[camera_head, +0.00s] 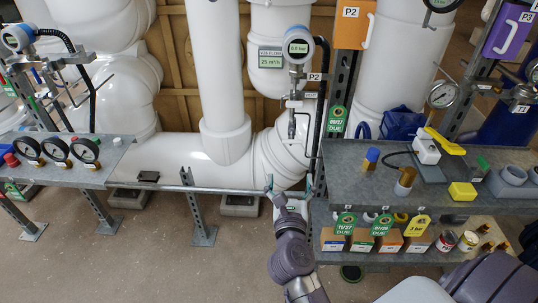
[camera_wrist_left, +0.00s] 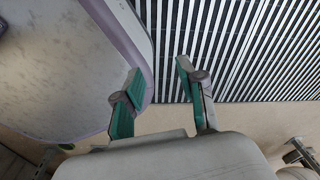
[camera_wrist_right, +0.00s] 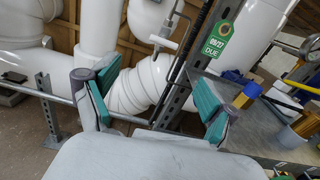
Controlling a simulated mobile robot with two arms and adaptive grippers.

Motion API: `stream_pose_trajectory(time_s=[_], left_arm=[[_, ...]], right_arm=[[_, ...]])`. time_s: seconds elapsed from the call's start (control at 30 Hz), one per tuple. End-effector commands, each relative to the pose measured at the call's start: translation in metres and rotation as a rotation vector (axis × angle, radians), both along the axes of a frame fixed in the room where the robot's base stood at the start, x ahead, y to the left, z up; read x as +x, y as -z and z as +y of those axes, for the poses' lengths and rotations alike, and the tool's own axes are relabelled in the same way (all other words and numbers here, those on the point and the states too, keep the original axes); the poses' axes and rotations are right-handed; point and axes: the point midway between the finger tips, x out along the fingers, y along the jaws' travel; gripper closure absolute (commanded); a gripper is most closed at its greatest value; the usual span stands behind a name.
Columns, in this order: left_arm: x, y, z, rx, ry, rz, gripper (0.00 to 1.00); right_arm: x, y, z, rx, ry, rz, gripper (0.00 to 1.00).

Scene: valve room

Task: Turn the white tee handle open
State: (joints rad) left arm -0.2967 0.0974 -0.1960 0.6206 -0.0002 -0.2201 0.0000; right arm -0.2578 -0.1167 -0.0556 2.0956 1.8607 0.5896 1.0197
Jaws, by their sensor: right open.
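The white tee handle (camera_wrist_right: 163,42) shows in the right wrist view as a pale crossbar on a thin stem, beyond and above the fingertips. In the head view a small pale crossbar (camera_head: 293,103) on the thin fitting below the round gauge appears to be the same handle; its exact angle is hard to tell. My right gripper (camera_head: 289,189) is open and empty, lower than the handle and apart from it, left of the shelf edge. Its spread green-padded fingers also show in the right wrist view (camera_wrist_right: 151,92). My left gripper (camera_wrist_left: 158,75) is open and empty.
A grey metal shelf (camera_head: 345,180) with loose parts stands close to the right gripper. A slotted upright (camera_head: 341,85) with a green tag (camera_head: 337,119) is right of the handle. Large white pipes (camera_head: 285,155) lie behind. A slatted dark panel (camera_wrist_left: 255,50) is near my left gripper.

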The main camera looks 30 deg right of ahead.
Motion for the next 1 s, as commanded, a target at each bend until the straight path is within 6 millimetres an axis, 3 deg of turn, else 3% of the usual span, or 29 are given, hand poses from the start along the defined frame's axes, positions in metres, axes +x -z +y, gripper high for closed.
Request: stream_pose_trajectory(time_s=[0.17,0.4,0.73,1.0], left_arm=[[-0.001,-0.002,-0.009,-0.011,-0.002,0.001,0.6],[-0.004,-0.011,-0.026,-0.032,0.001,0.006,0.6],[-0.004,-0.016,-0.014,-0.017,0.0,0.006,0.6],[-0.004,-0.017,-0.013,-0.016,-0.003,0.005,0.6]], right_arm=[[0.007,-0.008,-0.009,0.055,0.01,-0.031,0.15],[0.046,-0.01,-0.032,0.048,0.008,-0.031,0.15],[0.1,-0.007,-0.065,0.047,0.007,-0.028,0.15],[0.115,-0.007,-0.075,0.048,0.007,-0.027,0.15]])
